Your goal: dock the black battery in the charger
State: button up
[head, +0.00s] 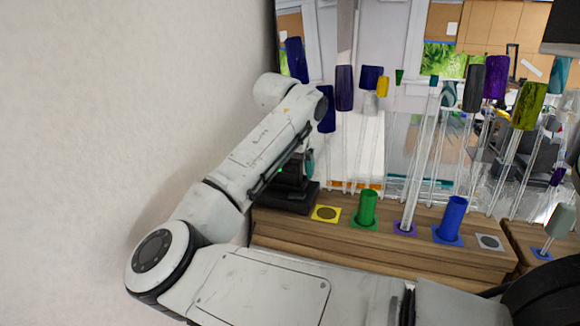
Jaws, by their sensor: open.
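A black, stepped device (285,197) sits at the left end of the wooden bench, partly behind my forearm. A small green light shows on its upper part. It looks like the charger, but its slot is not visible. I cannot make out a separate black battery; dark shapes beside the device are partly hidden by my arm. My arm rises from the bottom, bends at the left and reaches up to the device's upper left. My gripper does not show; the arm's end is hidden or out of the picture.
The wooden bench (380,255) holds a yellow pad (326,214), a green cup (367,207), a purple base (404,229) with clear rods, a blue cup (453,216) and a grey pad (489,242). Tall glass rods with coloured caps crowd behind. A pale wall (90,110) stands left.

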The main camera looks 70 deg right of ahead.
jog(key=shift+r+p, duration=0.2)
jog(key=shift+p, duration=0.1)
jog(key=shift+a+r+b, duration=0.2)
jog(key=shift+r+b, duration=0.15)
jog(key=shift+b, duration=0.05)
jog(key=b+v, duration=0.2)
jog(key=v, duration=0.9)
jog(key=shift+b, duration=0.35)
